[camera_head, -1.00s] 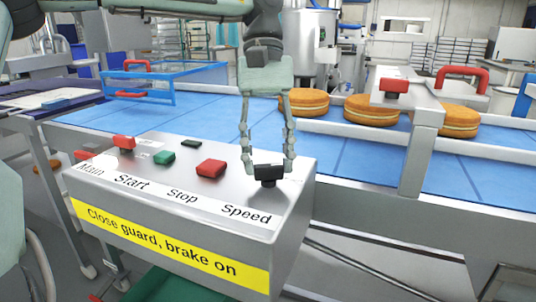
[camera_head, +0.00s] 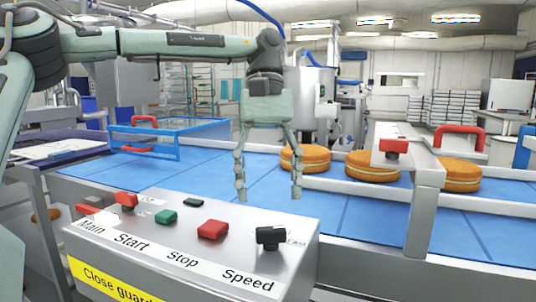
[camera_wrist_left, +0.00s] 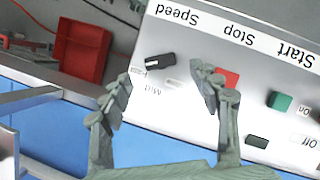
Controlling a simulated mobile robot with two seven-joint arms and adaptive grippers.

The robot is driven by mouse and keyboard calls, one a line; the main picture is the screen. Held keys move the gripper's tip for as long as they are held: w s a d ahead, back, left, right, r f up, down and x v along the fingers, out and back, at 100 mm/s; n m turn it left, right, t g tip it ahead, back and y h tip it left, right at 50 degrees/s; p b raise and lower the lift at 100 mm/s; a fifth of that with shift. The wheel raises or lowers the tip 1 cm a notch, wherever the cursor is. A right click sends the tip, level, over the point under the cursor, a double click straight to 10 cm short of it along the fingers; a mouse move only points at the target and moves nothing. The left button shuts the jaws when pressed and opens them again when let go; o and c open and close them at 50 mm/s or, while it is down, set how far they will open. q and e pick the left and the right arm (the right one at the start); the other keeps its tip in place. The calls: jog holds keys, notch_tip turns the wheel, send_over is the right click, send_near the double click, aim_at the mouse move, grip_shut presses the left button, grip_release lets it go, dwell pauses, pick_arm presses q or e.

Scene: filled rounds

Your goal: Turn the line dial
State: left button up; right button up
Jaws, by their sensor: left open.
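The line dial is a black knob (camera_head: 270,238) above the word "Speed" at the right end of the grey control box (camera_head: 300,262). In the left wrist view the dial (camera_wrist_left: 160,61) shows its black grip with a pale mark at one end, and lettering "Mid" beside it. My left gripper (camera_head: 269,196) is open and empty, pointing down above the dial and apart from it. In the left wrist view its fingers (camera_wrist_left: 161,82) are spread, with the dial beyond the gap between them. My right gripper is not in view.
A red stop button (camera_head: 213,229), green start button (camera_head: 166,216) and red main switch (camera_head: 126,201) sit left of the dial. Behind is a blue conveyor (camera_head: 345,205) with several filled rounds (camera_head: 372,165). A blue-framed guard (camera_head: 178,140) stands at the left.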

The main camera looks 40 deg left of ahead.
pick_arm(q)
jog(key=v, duration=0.6)
jog(key=shift+r, duration=0.35)
jog(key=shift+w+a, duration=0.1)
jog(key=shift+w, duration=0.05)
